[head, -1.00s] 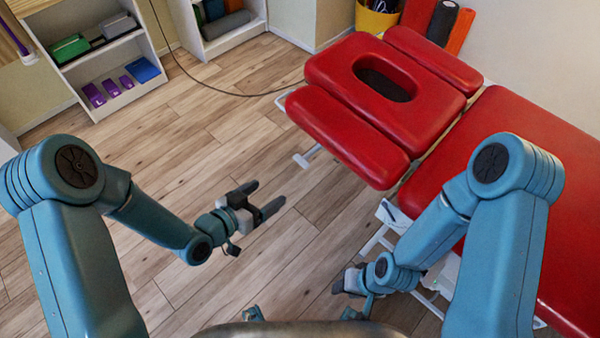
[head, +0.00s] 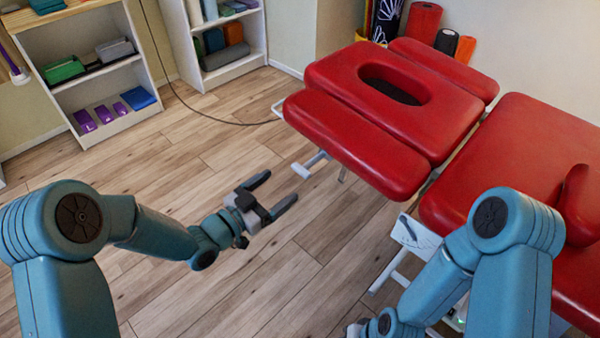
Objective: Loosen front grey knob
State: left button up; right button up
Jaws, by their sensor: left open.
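The red treatment table stands at the right, with a red headrest (head: 335,85) that has an oval face hole. I cannot make out a grey knob on it; the headrest's underside is hidden from above. My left gripper (head: 277,191) is open and empty over the wooden floor, left of and apart from the headrest, its fingers pointing to the upper right. My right gripper (head: 355,329) shows only as a small dark part at the bottom edge, below the table's near side, and its jaws cannot be read.
The red main pad (head: 530,140) fills the right side, with a red bolster-like cushion (head: 580,205) on it. White table legs (head: 388,272) stand below. White shelves (head: 110,75) line the back left. A dark cable (head: 205,112) runs over the floor. The wooden floor (head: 200,150) at the left is clear.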

aim_at(298, 172)
pick_arm(q)
jog(key=b+x, duration=0.1)
jog(key=x, duration=0.7)
jog(key=shift+w+d, duration=0.15)
jog(key=shift+d, duration=0.05)
jog(key=shift+f, duration=0.1)
jog(key=c, duration=1.1)
